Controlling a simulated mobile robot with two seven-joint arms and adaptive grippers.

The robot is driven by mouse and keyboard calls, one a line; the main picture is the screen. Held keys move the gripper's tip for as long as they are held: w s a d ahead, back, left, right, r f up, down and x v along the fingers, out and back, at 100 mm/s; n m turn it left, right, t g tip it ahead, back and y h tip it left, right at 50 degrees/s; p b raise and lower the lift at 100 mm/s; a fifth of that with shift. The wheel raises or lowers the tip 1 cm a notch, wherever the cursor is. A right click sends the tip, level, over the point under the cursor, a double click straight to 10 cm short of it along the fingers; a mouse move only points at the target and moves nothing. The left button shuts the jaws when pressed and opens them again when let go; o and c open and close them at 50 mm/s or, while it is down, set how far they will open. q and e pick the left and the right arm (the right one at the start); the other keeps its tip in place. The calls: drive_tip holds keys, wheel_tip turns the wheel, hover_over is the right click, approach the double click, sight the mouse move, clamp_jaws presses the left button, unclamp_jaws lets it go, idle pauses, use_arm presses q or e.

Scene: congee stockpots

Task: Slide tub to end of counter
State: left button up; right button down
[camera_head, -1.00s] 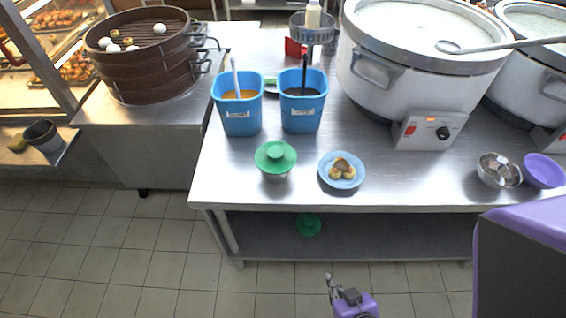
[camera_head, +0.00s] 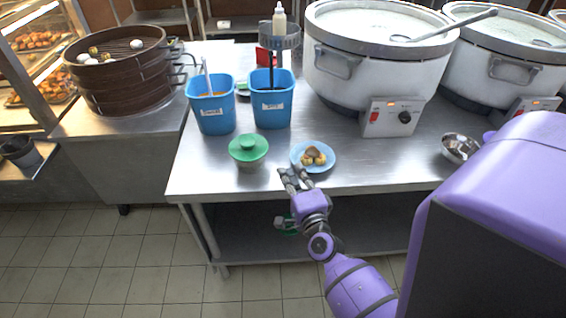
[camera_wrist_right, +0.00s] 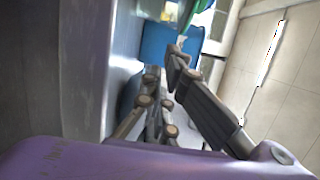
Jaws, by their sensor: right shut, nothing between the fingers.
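Two blue tubs stand side by side on the steel counter (camera_head: 215,180). The left tub (camera_head: 213,117) holds orange contents and a pale-handled utensil. The right tub (camera_head: 272,108) holds dark contents and a black-handled utensil. A small container with a green lid (camera_head: 248,148) stands nearer the front edge. My right gripper (camera_head: 294,178) is shut and empty at the counter's front edge, just in front of the blue plate and right of the green-lidded container. In the right wrist view its fingers (camera_wrist_right: 168,82) show with blue and green surfaces beyond. My left gripper is not in view.
A blue plate (camera_head: 313,157) with food lies close beyond the right gripper. Large stockpots (camera_head: 375,60), a metal bowl (camera_head: 459,148) and a bottle rack (camera_head: 280,40) stand on the counter. A brown steamer (camera_head: 120,75) stands left. Bare counter lies left of the green-lidded container.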

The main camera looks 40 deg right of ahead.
sight(264, 159)
drive_tip(key=x, duration=0.7)
drive_tip(key=shift+w+d, duration=0.1)
drive_tip(key=shift+w, duration=0.2)
drive_tip(key=shift+w+d, duration=0.25)
drive_tip(key=shift+w, duration=0.4)
drive_tip(key=shift+a, duration=0.15)
drive_tip(key=w+a, duration=0.2)
drive_tip(key=a, duration=0.1)
drive_tip(key=w+a+p, duration=0.1)
drive_tip(key=a, duration=0.1)
drive_tip(key=shift+r, duration=0.2)
drive_tip(key=w+a, duration=0.1)
drive_tip(key=a, duration=0.1)
drive_tip(key=w+a, duration=0.2)
drive_tip(key=a, duration=0.1)
drive_tip(key=w+a, duration=0.2)
drive_tip(key=a, duration=0.1)
drive_tip(key=shift+w+a+f, duration=0.1)
drive_tip(key=shift+a+f, duration=0.15)
drive_tip(key=shift+w+a, duration=0.2)
drive_tip(key=shift+a, duration=0.1)
